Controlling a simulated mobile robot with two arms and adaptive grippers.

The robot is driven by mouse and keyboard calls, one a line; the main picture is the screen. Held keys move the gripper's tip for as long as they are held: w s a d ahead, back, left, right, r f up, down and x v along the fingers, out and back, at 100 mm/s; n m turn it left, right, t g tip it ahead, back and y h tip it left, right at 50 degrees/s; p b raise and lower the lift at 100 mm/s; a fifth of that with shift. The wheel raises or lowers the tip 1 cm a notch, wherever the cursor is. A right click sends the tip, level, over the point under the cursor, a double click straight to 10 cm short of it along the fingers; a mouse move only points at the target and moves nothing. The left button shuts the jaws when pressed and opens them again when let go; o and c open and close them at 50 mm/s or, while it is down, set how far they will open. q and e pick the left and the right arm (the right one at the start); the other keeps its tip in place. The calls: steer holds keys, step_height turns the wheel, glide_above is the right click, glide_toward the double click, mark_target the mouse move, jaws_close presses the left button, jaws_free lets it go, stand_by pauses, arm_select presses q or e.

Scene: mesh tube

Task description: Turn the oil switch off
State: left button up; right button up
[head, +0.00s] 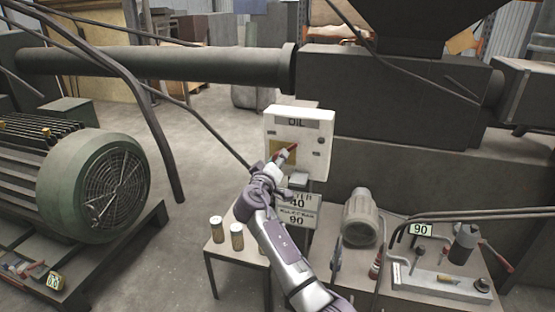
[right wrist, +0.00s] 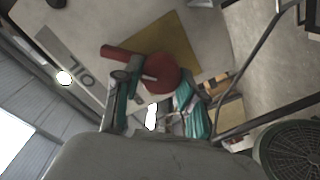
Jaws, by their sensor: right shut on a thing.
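The white oil box (head: 297,122) with the label "OIL" stands at the middle of the head view. Its red oil switch (head: 293,148) sits on a yellow plate (head: 276,147). In the right wrist view the switch shows as a red round knob (right wrist: 167,72) with a red handle pointing to the upper left. My right gripper (head: 282,157) is at the switch, shut on it, with its fingers (right wrist: 150,88) at the knob and handle. The fingers hide part of the switch. My left gripper is in neither view.
A sign (head: 297,208) with "40" and "90" is below the box. A small table (head: 222,254) holds two cans. A green motor (head: 100,185) stands at left, and a bench with tools (head: 405,282) at right. Dark machinery (head: 390,90) is behind.

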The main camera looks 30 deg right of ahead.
steer(key=shift+w+a+f+n+p, duration=0.1)
steer(key=shift+n+p, duration=0.85)
steer(key=shift+n, duration=1.35)
steer(key=shift+f+n+p, duration=0.1)
steer(key=shift+n+p, duration=0.85)
steer(key=shift+n, duration=1.35)
steer(key=o, duration=1.1)
steer(key=shift+o, duration=0.2)
steer(key=v, duration=1.2)
